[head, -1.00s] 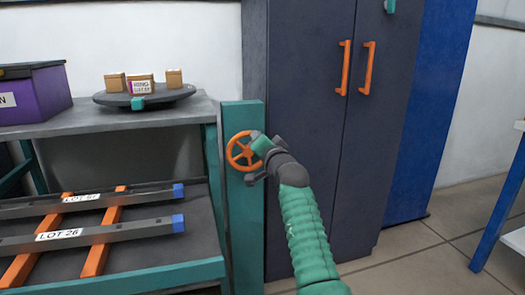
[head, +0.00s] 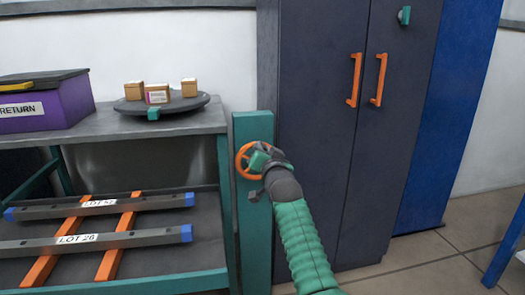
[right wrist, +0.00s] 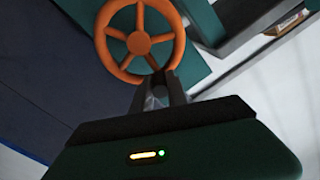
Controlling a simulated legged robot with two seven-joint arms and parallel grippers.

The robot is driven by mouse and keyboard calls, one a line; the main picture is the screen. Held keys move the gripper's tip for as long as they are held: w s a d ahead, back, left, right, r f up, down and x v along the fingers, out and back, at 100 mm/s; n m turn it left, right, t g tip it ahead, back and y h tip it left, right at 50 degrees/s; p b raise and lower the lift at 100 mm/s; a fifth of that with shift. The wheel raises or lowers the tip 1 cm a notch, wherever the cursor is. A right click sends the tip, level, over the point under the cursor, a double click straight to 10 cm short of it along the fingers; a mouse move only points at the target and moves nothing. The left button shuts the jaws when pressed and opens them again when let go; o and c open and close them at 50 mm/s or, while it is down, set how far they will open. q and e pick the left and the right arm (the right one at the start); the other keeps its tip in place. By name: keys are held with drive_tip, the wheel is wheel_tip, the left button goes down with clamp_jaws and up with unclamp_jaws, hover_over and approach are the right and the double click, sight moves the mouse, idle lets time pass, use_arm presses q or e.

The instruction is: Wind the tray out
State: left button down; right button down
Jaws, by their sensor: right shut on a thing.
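The orange handwheel (head: 241,161) with spokes is on the green post (head: 254,215) at the bench's right end. It also shows in the right wrist view (right wrist: 139,40). My right gripper (head: 258,160) is at the wheel, and in the right wrist view its fingers (right wrist: 159,76) are shut on the rim. The gripper hides part of the wheel in the head view. The dark tray surface (head: 200,256) lies low in the bench, bearing two orange rails (head: 117,246) and two grey bars with blue ends and LOT labels (head: 130,237). My left gripper is not in view.
The bench top (head: 105,128) holds a purple RETURN box (head: 45,112) and a round turntable (head: 195,104) with small cartons. A dark cabinet (head: 330,130) with orange handles stands right of the post. Floor (head: 400,262) is clear in front of it.

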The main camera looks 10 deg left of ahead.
idle(0.4)
drive_tip(key=c, duration=1.3)
unclamp_jaws()
